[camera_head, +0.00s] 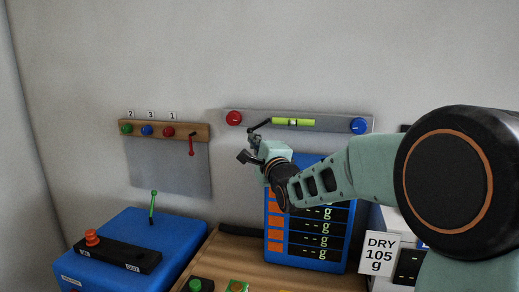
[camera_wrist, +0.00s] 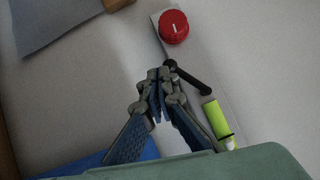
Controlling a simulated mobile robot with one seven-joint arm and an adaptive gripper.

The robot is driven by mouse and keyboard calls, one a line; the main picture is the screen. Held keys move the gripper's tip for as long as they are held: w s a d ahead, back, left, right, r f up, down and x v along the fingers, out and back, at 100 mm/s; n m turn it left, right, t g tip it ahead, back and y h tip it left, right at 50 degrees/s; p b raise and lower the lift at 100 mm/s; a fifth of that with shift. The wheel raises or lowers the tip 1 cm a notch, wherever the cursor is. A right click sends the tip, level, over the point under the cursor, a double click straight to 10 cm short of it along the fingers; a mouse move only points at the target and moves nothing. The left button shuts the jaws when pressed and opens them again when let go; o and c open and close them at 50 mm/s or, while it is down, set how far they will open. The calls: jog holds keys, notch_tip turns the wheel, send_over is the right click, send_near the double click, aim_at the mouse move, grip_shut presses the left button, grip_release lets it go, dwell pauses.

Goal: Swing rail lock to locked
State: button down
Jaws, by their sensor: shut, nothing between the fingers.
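A short black lever (camera_head: 260,125) sits on the grey rail (camera_head: 345,117) on the wall, between a red knob (camera_head: 234,118) and a yellow-green level vial (camera_head: 294,122). It looks like the rail lock, though no label shows. In the wrist view the lever (camera_wrist: 188,78) slants from a round black end near my fingertips down toward the vial (camera_wrist: 217,118). My gripper (camera_wrist: 160,75) is shut and empty, its tips just beside that round end. I cannot tell if they touch. In the head view my gripper (camera_head: 248,154) is just below the lever.
A blue knob (camera_head: 358,125) is at the rail's right end. A wooden board (camera_head: 185,131) with coloured knobs and a red lever (camera_head: 191,144) hangs at left. Below are a blue display panel (camera_head: 308,256), a blue box (camera_head: 150,243) with a green lever, and a DRY 105 g sign (camera_head: 379,254).

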jog(key=shift+w+a+r+m+t+b, duration=0.15)
jog(key=shift+a+r+m+t+b, duration=0.9)
jog(key=shift+b, duration=1.25)
jog(key=shift+d+g, duration=0.15)
jog(key=shift+g, duration=0.2)
jog(key=shift+f, duration=0.15)
jog(key=s+a+f+b, duration=0.1)
jog(key=s+f+b, duration=0.3)
jog(key=s+f, duration=0.5)
jog(key=shift+a+f, duration=0.15)
jog(key=shift+a, duration=0.25)
